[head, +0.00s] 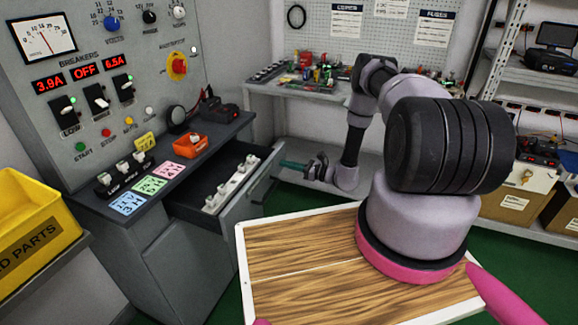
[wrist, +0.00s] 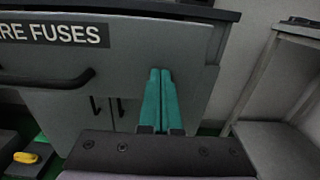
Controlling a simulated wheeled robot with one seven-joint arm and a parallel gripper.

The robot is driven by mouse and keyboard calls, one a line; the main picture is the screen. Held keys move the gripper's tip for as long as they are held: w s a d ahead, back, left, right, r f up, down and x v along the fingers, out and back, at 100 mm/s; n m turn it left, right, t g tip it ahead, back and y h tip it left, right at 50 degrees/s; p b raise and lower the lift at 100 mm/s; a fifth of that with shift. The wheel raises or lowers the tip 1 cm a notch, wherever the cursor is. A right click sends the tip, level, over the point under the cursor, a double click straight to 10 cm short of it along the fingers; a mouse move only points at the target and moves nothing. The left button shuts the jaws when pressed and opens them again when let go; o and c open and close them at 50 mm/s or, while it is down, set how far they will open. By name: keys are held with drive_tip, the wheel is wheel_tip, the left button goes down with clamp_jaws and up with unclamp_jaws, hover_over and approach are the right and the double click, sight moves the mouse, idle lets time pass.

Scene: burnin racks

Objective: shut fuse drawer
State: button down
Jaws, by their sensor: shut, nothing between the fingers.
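The fuse drawer (head: 266,178) is pulled open from the grey bench cabinet, with white fuse holders (head: 231,184) inside. In the wrist view its grey front (wrist: 200,62) carries a label (wrist: 52,34) partly cut off, reading "RE FUSES", and a dark bar handle (wrist: 45,80) at the left. My gripper (head: 285,163) has teal fingers that point at the drawer front from outside. In the wrist view the gripper (wrist: 160,72) is shut and empty, over the right part of the front, right of the handle. I cannot tell whether the tips touch it.
The breaker panel (head: 120,95) stands above the bench, which holds coloured cards (head: 150,184) and an orange tray (head: 189,147). A yellow parts bin (head: 30,225) is at left. A back workbench (head: 290,88) and shelving (head: 520,70) stand behind my arm. Green floor shows between.

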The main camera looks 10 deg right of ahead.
sight(241, 160)
drive_tip(key=x, duration=2)
drive_tip(key=shift+w+a, duration=0.25)
drive_tip(key=shift+a, duration=0.05)
drive_tip(key=shift+w+a+r, duration=0.1)
drive_tip(key=shift+w+a, duration=0.05)
drive_tip(key=shift+a, duration=0.1)
drive_tip(key=shift+a+r, duration=0.1)
drive_tip(key=shift+a, duration=0.05)
